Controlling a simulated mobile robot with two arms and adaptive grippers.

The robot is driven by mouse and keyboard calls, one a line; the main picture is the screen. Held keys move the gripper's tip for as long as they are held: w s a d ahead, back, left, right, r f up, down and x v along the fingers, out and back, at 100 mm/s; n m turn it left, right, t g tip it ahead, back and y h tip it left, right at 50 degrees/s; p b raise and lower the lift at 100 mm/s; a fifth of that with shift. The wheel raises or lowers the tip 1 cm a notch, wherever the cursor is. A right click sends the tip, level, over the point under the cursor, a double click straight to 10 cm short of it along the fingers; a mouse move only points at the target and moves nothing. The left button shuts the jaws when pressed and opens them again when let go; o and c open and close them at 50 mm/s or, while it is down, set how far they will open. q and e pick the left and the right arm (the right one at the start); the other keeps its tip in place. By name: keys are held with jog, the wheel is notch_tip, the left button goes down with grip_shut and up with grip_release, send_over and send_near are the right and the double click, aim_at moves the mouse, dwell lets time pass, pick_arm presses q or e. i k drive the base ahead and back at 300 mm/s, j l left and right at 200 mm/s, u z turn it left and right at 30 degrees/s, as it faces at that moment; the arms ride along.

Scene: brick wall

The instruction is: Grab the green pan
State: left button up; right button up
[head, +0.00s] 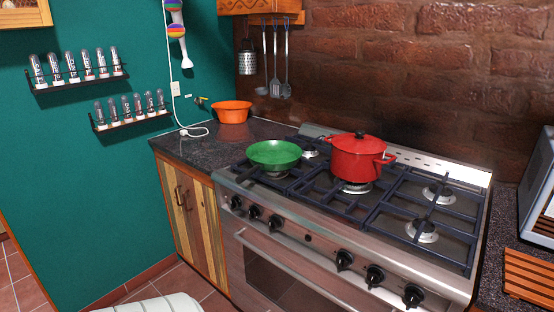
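The green pan (274,152) is round and shallow. It sits upright on the left front burner of the stove (322,232). Neither of my grippers is in view, and nothing is touching the pan.
A red lidded pot (357,158) stands on the stove to the right of the pan. An orange bowl (232,112) is on the dark counter (200,151) behind left. Utensils (275,82) hang on the brick wall. A wooden rack (529,277) lies at the right. The right burners are empty.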

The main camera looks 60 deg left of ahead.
aim_at(269, 155)
jog(key=u, duration=1.85)
